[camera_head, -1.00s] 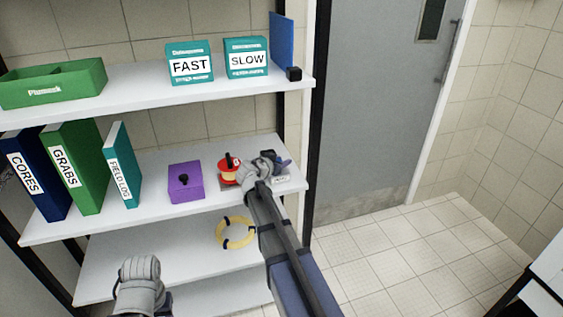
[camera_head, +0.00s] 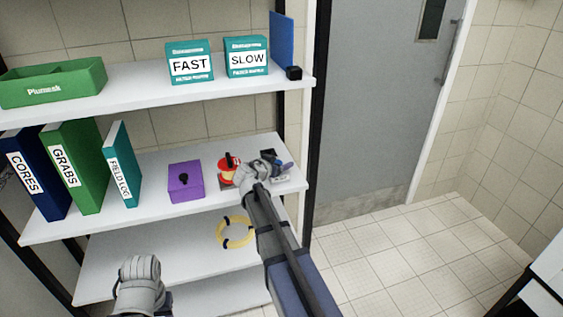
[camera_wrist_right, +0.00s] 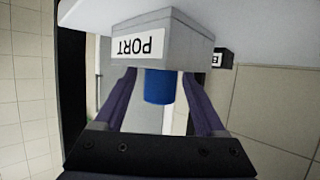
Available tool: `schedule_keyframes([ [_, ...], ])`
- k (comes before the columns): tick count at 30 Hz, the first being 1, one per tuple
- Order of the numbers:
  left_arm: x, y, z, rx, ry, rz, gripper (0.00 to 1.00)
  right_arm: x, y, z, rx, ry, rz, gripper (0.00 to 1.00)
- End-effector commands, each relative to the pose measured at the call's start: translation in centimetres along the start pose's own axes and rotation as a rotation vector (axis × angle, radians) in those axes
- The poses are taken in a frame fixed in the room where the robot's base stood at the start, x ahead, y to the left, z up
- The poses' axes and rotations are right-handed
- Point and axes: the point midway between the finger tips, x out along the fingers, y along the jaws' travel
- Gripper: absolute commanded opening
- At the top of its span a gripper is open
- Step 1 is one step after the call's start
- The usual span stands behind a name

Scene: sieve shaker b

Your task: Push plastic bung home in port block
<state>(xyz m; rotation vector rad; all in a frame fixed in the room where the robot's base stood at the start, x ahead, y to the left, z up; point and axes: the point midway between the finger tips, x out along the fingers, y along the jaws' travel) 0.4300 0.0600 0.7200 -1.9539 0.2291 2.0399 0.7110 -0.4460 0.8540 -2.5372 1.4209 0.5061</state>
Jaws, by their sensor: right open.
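The port block (camera_wrist_right: 165,40) is a pale grey box with an upside-down PORT label in the right wrist view. The blue plastic bung (camera_wrist_right: 160,87) stands out from the block's face on my side; how deep it sits I cannot tell. My right gripper (camera_wrist_right: 160,74) is open, its dark fingers on either side of the bung with gaps showing. In the head view my right gripper (camera_head: 283,166) is at the right end of the middle shelf, and my wrist hides most of the block. My left wrist shows low in the head view, without its fingers.
A purple block (camera_head: 185,182) with a black knob is farther left, beside several binders (camera_head: 75,165). A yellow ring (camera_head: 236,232) lies on the shelf below.

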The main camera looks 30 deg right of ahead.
Motion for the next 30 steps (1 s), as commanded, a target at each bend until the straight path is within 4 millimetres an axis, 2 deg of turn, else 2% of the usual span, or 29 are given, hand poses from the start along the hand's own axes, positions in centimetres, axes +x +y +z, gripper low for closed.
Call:
schedule_keyframes([
  [1,-0.7,-0.1,0.0,0.000,0.000,0.000,0.50,-1.2,0.1,-0.2,-0.002,0.000,-0.002,0.72],
  [6,-1.8,-0.2,0.1,0.000,0.000,0.000,0.50,-4.1,0.1,-0.2,0.000,0.000,-0.002,0.72],
  [12,-2.4,-0.2,0.1,0.000,0.000,0.000,0.50,-6.1,0.1,-0.1,0.000,0.000,-0.001,0.72],
  [30,-2.5,-0.2,0.1,0.000,0.000,0.000,0.50,-6.5,0.0,0.0,0.000,0.000,0.000,0.72],
])
